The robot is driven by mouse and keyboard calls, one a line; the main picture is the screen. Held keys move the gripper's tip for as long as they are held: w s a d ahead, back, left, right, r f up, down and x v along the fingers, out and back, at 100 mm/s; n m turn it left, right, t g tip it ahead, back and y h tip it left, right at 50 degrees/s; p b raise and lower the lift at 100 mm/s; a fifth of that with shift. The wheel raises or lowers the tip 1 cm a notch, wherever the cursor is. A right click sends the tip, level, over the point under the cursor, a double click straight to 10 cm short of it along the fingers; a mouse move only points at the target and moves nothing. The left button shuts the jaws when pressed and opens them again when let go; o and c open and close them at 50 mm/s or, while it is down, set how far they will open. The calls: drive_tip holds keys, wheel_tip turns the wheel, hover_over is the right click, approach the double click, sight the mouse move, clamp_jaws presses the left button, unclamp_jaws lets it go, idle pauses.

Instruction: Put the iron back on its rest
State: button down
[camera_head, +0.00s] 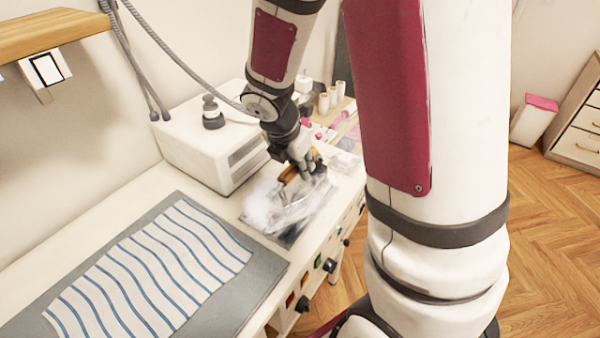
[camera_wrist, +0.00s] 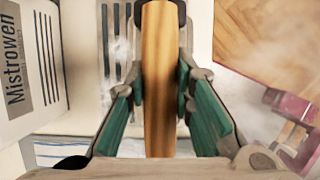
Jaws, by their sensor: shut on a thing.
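My gripper (camera_head: 304,168) is shut on the wooden handle of the iron (camera_head: 289,173). In the wrist view the handle (camera_wrist: 158,85) runs lengthwise between the green-padded fingers of my gripper (camera_wrist: 163,100). The iron's metal body is largely hidden by my gripper and by white steam. A flat dark metal plate, which looks like the rest (camera_head: 284,238), lies under the iron area on the table. I cannot tell whether the iron touches it.
A white boxy steam unit (camera_head: 205,145) stands behind, to the left of my gripper; its lettered side (camera_wrist: 30,70) shows in the wrist view. Striped cloth (camera_head: 150,265) lies on a grey mat (camera_head: 262,280). Thread spools (camera_head: 333,97) stand beyond. A grey hose hangs above.

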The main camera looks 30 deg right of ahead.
drive_tip(key=shift+w+d+f, duration=0.1)
drive_tip(key=shift+w+d, duration=0.25)
drive_tip(key=shift+w, duration=0.45)
drive_tip(key=shift+w+d, duration=0.3)
drive_tip(key=shift+w, duration=0.45)
drive_tip(key=shift+w+d+f, duration=0.1)
drive_tip(key=shift+w+d, duration=0.25)
drive_tip(key=shift+w, duration=0.45)
drive_tip(key=shift+f, duration=1.7)
drive_tip(key=shift+f, duration=0.15)
drive_tip(key=c, duration=1.4)
unclamp_jaws()
drive_tip(key=shift+s, duration=0.1)
drive_tip(key=v, duration=1.2)
drive_tip(key=s+a+r+m+t+y, duration=0.1)
drive_tip(key=s+a+r+m+y, duration=0.1)
drive_tip(key=s+a+r+m, duration=0.2)
drive_tip(key=s+a+r+m+t+y, duration=0.2)
drive_tip(key=s+a+r+m, duration=0.3)
drive_tip(key=s+r+m, duration=0.5)
drive_tip(key=s+m+p, duration=0.1)
drive_tip(key=s+m, duration=0.5)
drive_tip(key=m, duration=0.2)
drive_tip(key=shift+s+a+t, duration=0.2)
drive_tip(key=shift+s+t, duration=0.1)
drive_tip(key=shift+s, duration=0.1)
drive_tip(key=shift+r, duration=0.2)
